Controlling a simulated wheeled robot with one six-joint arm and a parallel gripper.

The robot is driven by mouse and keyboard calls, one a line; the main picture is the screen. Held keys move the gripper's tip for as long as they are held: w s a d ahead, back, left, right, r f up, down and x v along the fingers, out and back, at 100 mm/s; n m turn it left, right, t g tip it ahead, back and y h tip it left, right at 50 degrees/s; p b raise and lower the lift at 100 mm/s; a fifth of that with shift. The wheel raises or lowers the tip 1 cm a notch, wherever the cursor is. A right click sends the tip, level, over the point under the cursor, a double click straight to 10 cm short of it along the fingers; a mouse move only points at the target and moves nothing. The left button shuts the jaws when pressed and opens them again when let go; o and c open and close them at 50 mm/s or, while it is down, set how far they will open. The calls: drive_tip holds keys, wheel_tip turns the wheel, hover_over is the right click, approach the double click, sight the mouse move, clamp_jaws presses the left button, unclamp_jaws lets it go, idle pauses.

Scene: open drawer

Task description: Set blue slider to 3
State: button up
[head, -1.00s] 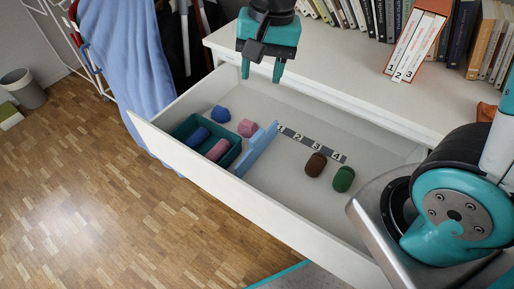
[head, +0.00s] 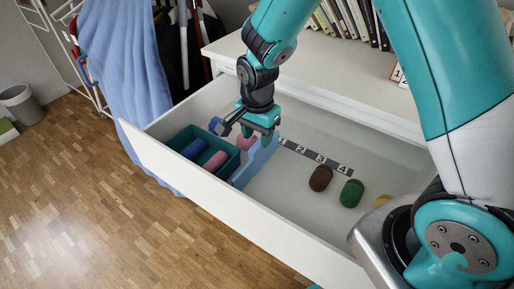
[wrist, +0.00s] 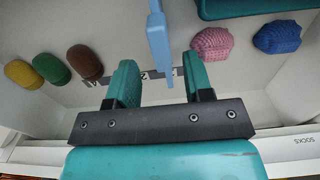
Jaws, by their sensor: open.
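The blue slider (head: 258,163) is a light-blue upright divider across the drawer, near the 1 end of a dark number strip (head: 318,157) marked 1 to 4. It also shows in the wrist view (wrist: 158,38), its near end appearing between my two fingers. My gripper (head: 262,136) is open above that end and partly hides it in the head view. In the wrist view the fingers of my gripper (wrist: 160,82) stand apart on either side of the slider's end. I see no contact, and cannot tell how deep the fingers reach.
The open drawer's front wall (head: 225,198) borders the space. A dark teal box (head: 181,145) with rolled items lies left of the slider, beside a pink bundle (wrist: 212,43) and blue bundle (wrist: 278,37). Brown (head: 320,178), green (head: 351,193) and yellow (wrist: 24,74) bundles lie right.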

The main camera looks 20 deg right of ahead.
sight(257, 145)
drive_tip(key=shift+f+b, duration=0.3)
drive_tip(key=shift+f, duration=1.7)
clamp_jaws()
